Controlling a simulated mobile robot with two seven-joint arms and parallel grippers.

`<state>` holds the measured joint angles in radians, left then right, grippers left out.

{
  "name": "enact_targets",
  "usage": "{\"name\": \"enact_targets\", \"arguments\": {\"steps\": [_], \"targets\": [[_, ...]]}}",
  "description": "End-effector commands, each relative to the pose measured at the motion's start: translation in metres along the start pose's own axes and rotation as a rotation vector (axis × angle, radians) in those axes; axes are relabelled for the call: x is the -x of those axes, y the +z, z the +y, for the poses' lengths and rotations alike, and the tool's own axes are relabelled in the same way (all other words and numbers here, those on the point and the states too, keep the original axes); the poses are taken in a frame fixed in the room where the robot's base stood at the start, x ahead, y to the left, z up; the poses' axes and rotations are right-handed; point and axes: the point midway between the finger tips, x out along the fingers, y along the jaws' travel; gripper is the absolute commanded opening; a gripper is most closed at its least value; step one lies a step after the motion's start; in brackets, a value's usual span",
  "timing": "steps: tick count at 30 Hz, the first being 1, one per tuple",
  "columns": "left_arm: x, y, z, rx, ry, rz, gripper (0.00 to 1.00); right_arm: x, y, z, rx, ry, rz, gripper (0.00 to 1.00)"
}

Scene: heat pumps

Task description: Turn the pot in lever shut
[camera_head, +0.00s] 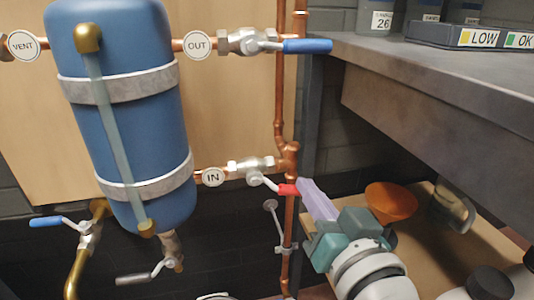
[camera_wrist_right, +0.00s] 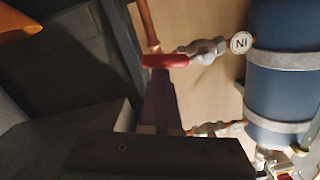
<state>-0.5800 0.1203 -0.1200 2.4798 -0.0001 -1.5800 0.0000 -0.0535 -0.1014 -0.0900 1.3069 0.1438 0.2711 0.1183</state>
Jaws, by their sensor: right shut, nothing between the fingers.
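The pot in lever has a red handle (camera_head: 288,189) and sits on the valve (camera_head: 250,165) right of the IN tag (camera_head: 213,177). Its handle points right, tilted slightly down, roughly along the short pipe, and ends by the vertical copper pipe. My right gripper (camera_head: 306,186) is shut and empty, its lilac fingers just right of the red handle's end. In the right wrist view the red handle (camera_wrist_right: 165,61) lies just past the dark fingertips (camera_wrist_right: 160,75); I cannot tell whether they touch. My left gripper is not in view.
The blue pot (camera_head: 125,130) hangs at the left. A vertical copper pipe (camera_head: 290,220) runs close to my gripper. A grey bench (camera_head: 440,90) overhangs at right; an orange funnel (camera_head: 390,203) stands beneath.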

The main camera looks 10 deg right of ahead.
Motion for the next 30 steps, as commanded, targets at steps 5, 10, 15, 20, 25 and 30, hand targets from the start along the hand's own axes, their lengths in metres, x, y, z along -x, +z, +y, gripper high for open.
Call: {"name": "enact_targets", "arguments": {"steps": [5,10,15,20,25,30], "targets": [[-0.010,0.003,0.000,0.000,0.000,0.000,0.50,0.000,0.017,0.005,-0.166,-0.007,-0.008,0.00],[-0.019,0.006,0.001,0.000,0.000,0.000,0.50,-0.001,0.028,0.006,-0.328,-0.015,-0.008,0.00],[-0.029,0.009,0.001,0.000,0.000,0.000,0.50,-0.001,0.039,0.005,-0.491,-0.022,-0.008,0.00],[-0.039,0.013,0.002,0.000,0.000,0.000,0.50,-0.002,0.050,0.003,-0.643,-0.029,-0.008,0.00],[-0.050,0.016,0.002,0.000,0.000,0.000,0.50,-0.002,0.060,-0.001,-0.804,-0.037,-0.008,0.00],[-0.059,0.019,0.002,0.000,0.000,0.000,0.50,-0.002,0.068,-0.007,-0.951,-0.044,-0.008,0.00]]}}
